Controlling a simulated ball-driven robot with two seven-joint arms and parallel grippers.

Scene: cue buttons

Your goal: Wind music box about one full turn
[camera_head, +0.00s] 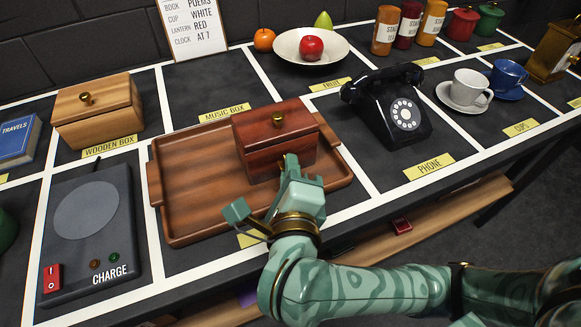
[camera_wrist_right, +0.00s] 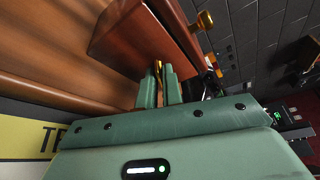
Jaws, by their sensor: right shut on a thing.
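The music box (camera_head: 262,160) is a reddish-brown wooden box with a brass knob (camera_head: 278,120) on its closed lid. It stands on a wooden tray (camera_head: 190,215), towards its right side. My right gripper (camera_head: 289,162) is at the front face of the box. In the right wrist view my right gripper (camera_wrist_right: 161,88) is shut on a thin brass key (camera_wrist_right: 157,67) at the front of the box (camera_wrist_right: 130,35). The fingers hide most of the key. My left gripper is not in view.
A charge pad (camera_head: 88,230) and a wooden box (camera_head: 98,110) lie to the left. A black phone (camera_head: 385,108) stands close on the right, with a white cup (camera_head: 470,85) beyond. A fruit bowl (camera_head: 290,42) is behind. The tray's left part is clear.

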